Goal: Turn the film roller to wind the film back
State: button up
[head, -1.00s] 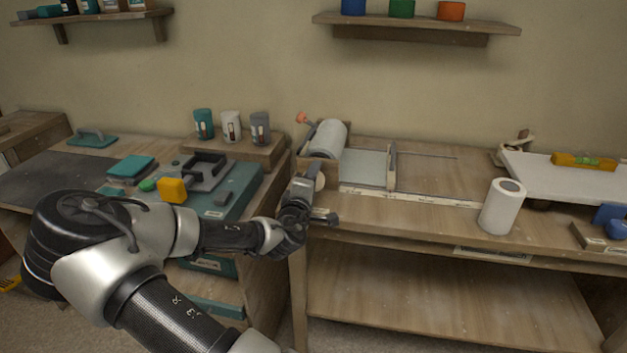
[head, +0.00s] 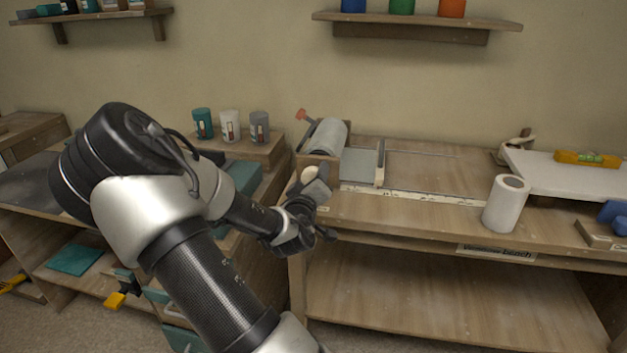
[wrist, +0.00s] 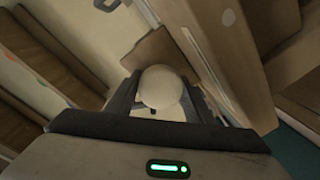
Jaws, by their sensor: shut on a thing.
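The film roller (head: 327,137) is a pale grey roll in a wooden holder at the left end of the right bench. A pale film sheet (head: 359,164) runs from it to an upright wooden bar (head: 380,163). My gripper (head: 316,180) is at the bench's front left corner, just in front of the roller's holder. It is shut on a round cream knob (head: 309,174). In the wrist view the knob (wrist: 160,87) sits between both fingers. What joins the knob to the roller is mostly hidden.
A white paper-like roll (head: 506,203) stands on the right of the bench, near a white board (head: 580,171) bearing a yellow level (head: 587,159). Three small pots (head: 230,126) stand left of the roller. The bench middle is clear. My arm hides much of the left bench.

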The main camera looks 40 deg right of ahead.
dwell(0.5)
jog(key=o, duration=1)
jog(key=shift+o, duration=0.2)
jog(key=p+v, duration=1.4)
jog(key=v, duration=0.3)
jog(key=shift+s+p, duration=0.2)
jog(key=shift+p, duration=0.1)
jog(key=shift+a, duration=0.15)
